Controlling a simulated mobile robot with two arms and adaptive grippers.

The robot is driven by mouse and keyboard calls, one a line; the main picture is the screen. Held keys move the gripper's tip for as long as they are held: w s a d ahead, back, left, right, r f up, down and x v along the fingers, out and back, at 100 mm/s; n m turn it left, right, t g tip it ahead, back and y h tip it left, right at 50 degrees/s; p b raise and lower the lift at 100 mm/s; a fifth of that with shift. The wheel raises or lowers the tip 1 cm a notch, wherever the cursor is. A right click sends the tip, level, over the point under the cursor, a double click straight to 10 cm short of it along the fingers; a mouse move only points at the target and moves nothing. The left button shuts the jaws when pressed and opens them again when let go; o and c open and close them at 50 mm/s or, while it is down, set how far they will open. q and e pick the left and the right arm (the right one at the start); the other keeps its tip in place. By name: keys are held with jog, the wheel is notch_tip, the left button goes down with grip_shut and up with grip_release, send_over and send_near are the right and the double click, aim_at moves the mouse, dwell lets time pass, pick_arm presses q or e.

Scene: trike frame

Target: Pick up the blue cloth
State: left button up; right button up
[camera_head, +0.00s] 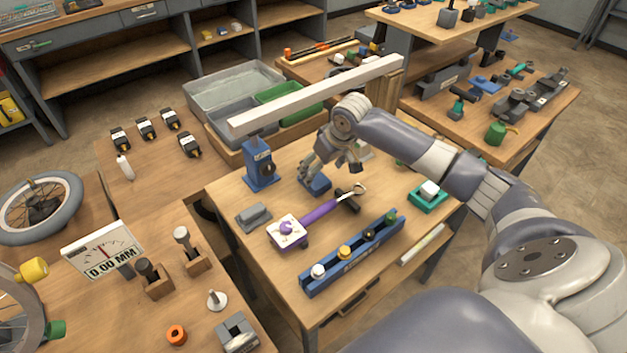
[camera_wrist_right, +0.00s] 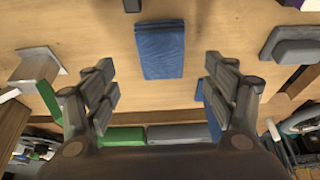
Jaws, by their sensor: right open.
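The blue cloth (camera_wrist_right: 161,50) lies flat on the wooden table as a folded rectangle, centred in the right wrist view. In the head view the cloth (camera_head: 316,185) shows just below my right gripper (camera_head: 328,168), which partly covers it. My right gripper is open and empty. In the right wrist view its two fingers (camera_wrist_right: 160,78) stand to the left and right of the cloth's line, apart from it. My left gripper is not in view.
A blue clamp block (camera_head: 260,165) stands left of the cloth, under a long pale beam (camera_head: 310,95). A purple-handled tool (camera_head: 318,213) and a blue rack (camera_head: 352,255) lie nearer. A grey block (camera_head: 253,216) sits at the table's left. Bins (camera_head: 232,88) stand behind.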

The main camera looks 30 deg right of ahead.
aim_at(316, 179)
jog(key=shift+w+f, duration=0.2)
jog(key=shift+f, duration=0.2)
jog(key=p+x, duration=0.1)
jog(key=x, duration=0.3)
jog(key=shift+a+f, duration=0.15)
jog(key=shift+f, duration=0.1)
jog(key=shift+w+f, duration=0.2)
jog(key=shift+f, duration=0.1)
jog(key=shift+s, duration=0.1)
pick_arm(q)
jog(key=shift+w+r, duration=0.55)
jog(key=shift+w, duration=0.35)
pick_arm(e)
jog(key=c, duration=1.2)
